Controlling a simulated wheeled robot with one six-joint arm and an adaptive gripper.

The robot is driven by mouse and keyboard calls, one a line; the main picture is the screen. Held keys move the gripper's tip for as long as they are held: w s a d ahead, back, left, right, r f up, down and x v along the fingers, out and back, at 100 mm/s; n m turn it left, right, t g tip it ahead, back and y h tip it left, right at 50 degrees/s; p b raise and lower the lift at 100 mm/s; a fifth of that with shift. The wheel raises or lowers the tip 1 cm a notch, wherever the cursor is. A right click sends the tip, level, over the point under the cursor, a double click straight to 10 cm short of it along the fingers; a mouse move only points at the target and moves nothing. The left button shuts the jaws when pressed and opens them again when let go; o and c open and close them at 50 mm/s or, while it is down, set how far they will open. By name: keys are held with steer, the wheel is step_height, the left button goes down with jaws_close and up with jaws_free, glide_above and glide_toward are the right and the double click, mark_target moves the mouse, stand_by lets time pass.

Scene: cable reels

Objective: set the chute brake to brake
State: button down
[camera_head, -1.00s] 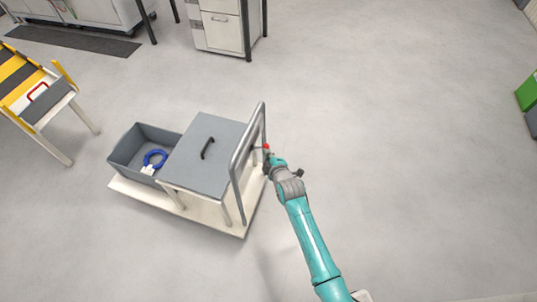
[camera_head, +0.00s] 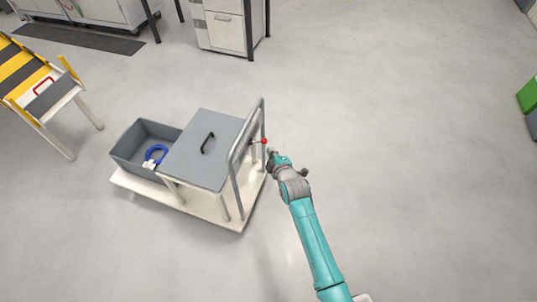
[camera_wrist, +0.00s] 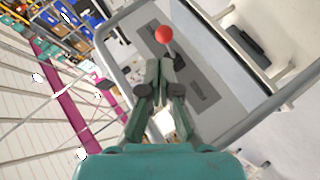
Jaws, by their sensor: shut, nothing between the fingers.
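A lever with a red ball knob (camera_head: 264,141) sticks out from the grey tube frame at the right end of a low cart (camera_head: 208,211). No marking of its settings can be read. In the wrist view the red knob (camera_wrist: 165,35) stands just beyond the fingertips, on a thin light stem. My gripper (camera_head: 272,153) is beside the frame, a little below and right of the knob, and seems apart from it. In the wrist view my gripper (camera_wrist: 166,64) has its fingers together with nothing between them.
A yellow-and-black striped stand (camera_head: 30,70) with a red handle is at left. Open floor lies right of my arm.

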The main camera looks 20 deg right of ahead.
steer(key=s+d+r, duration=0.3)
steer(key=s+d, duration=0.1)
steer(key=d, duration=0.2)
steer(key=shift+s+r, duration=0.2)
steer(key=shift+s, duration=0.1)
steer(key=s+a+m, duration=0.2)
steer(key=s+m, duration=0.2)
steer(key=s, duration=1)
steer(key=s+a+m, duration=0.2)
steer(key=s+m, duration=0.1)
steer(key=s, duration=1.1)
steer(key=s+r+m, duration=0.3)
steer(key=s+r, duration=0.4)
steer(key=s, duration=0.2)
steer(key=s+a+r+m+t, duration=0.1)
steer(key=s+r+m, duration=0.2)
steer(key=s+r, duration=0.4)
steer(key=v, duration=0.3)
steer(key=shift+s, duration=0.2)
